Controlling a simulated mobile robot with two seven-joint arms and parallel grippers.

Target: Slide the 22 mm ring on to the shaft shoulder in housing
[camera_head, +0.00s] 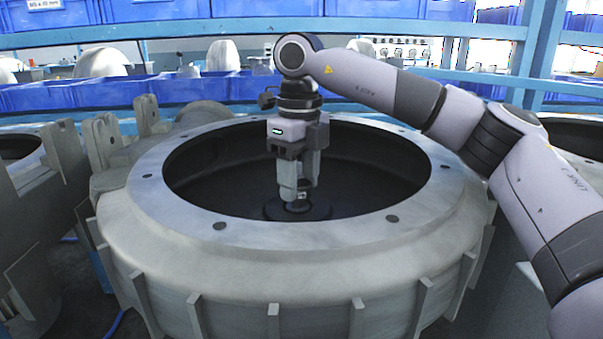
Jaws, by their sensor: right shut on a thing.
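The housing (140,208) is a large round grey casting with a wide flat rim and a dark inside. A dark round hub (318,211) lies low in its middle. My right gripper (298,203) points straight down inside the housing, with its fingertips just above the hub. It is shut on a small shiny metal piece (302,196), which seems to be the ring. The fingers hide most of this piece, and I cannot tell whether it touches the shaft. The shaft shoulder cannot be made out. My left gripper is not in view.
The housing's raised rim (300,236) surrounds my right gripper, with bolt holes along it. Grey castings (50,185) stand close on the left. Blue rails (480,84) and shelves with blue bins (160,90) run behind. Another round housing (578,134) shows at the right.

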